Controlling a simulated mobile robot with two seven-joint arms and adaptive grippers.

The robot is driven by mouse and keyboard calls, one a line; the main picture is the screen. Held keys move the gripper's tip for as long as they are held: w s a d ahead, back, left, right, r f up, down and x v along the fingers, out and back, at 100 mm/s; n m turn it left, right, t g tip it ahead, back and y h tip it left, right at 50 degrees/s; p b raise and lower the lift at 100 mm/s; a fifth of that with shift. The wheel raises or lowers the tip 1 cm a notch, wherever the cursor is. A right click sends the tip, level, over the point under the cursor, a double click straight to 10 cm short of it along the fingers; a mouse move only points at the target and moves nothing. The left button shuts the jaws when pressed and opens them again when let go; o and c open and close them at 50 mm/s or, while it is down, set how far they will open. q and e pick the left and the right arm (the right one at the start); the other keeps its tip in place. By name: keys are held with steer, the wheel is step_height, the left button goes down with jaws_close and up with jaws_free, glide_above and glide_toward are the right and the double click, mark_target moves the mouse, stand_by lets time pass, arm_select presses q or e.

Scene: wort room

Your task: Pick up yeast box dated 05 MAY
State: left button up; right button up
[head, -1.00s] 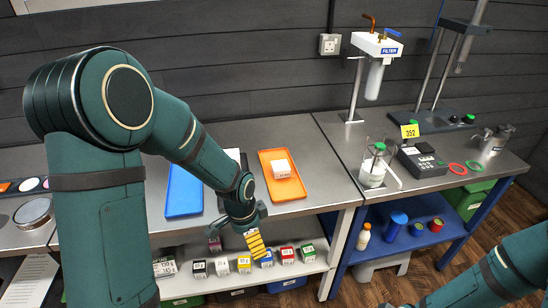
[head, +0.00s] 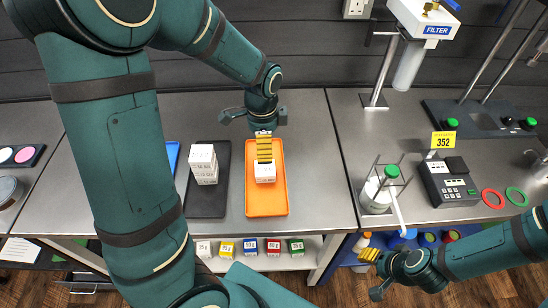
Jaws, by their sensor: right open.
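A white box (head: 264,178) with small dark print sits on the orange tray (head: 267,205); its date is too small to read. Other white boxes (head: 203,163) stand stacked on the black tray to its left. My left gripper (head: 265,158) points down over the orange tray, its yellow fingers at the top and back of the white box. The fingers are seen nearly edge-on, so contact and opening are unclear. My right gripper (head: 369,254) is open, low at the right, in front of the bench edge.
A blue tray (head: 174,156) is partly behind my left arm. Below, a shelf holds several small coloured boxes (head: 250,246). On the right bench stand a wire stand with a green-capped bottle (head: 380,190), a scale (head: 448,184) and the filter stand (head: 385,70).

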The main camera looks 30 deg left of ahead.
mark_target(265, 168)
arm_select(q)
step_height(265, 168, down, 8)
steer(key=shift+s+b, duration=0.1)
steer(key=shift+b, duration=0.5)
steer(key=shift+w+a+f+b, duration=0.1)
steer(key=shift+w+f+b, duration=0.1)
steer(key=shift+f, duration=1.25)
steer(key=shift+w+a+f+b, duration=0.1)
steer(key=shift+w+f+b, duration=0.1)
steer(key=shift+f, duration=1.2)
steer(key=shift+c, duration=0.3)
steer(key=c, duration=1.2)
